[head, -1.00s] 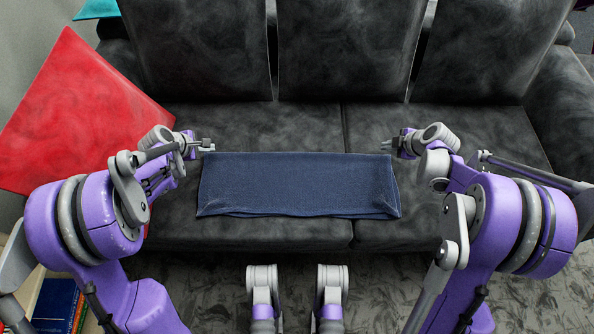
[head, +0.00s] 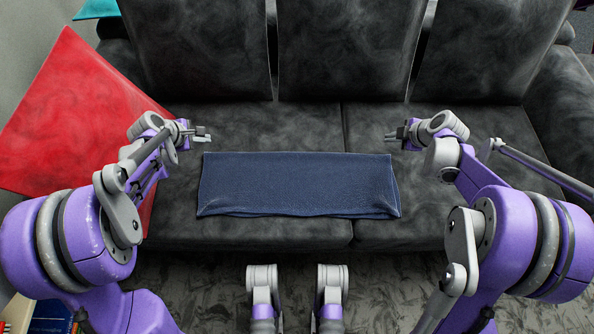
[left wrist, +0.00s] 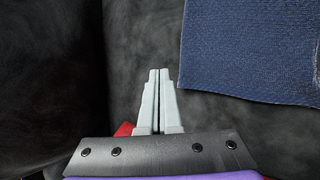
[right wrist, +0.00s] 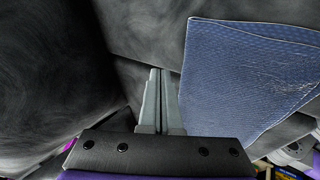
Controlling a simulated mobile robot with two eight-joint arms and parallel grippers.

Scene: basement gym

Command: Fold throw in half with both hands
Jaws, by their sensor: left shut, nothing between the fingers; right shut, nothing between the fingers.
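The dark blue throw (head: 297,184) lies flat on the sofa seat as a wide rectangle, with layered edges showing along its front side. Its corner parts show in the left wrist view (left wrist: 255,50) and the right wrist view (right wrist: 240,80). My left gripper (head: 207,138) is shut and empty, just beyond the throw's far left corner and apart from it. Its closed fingers show in the left wrist view (left wrist: 158,75). My right gripper (head: 388,140) is shut and empty, just beyond the far right corner. Its closed fingers show in the right wrist view (right wrist: 160,75).
The dark grey sofa (head: 300,120) has three back cushions behind the throw. A red cushion (head: 70,120) leans at the left, behind my left arm. The seat between the throw and the back cushions is clear. Books (head: 50,314) stand at the lower left.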

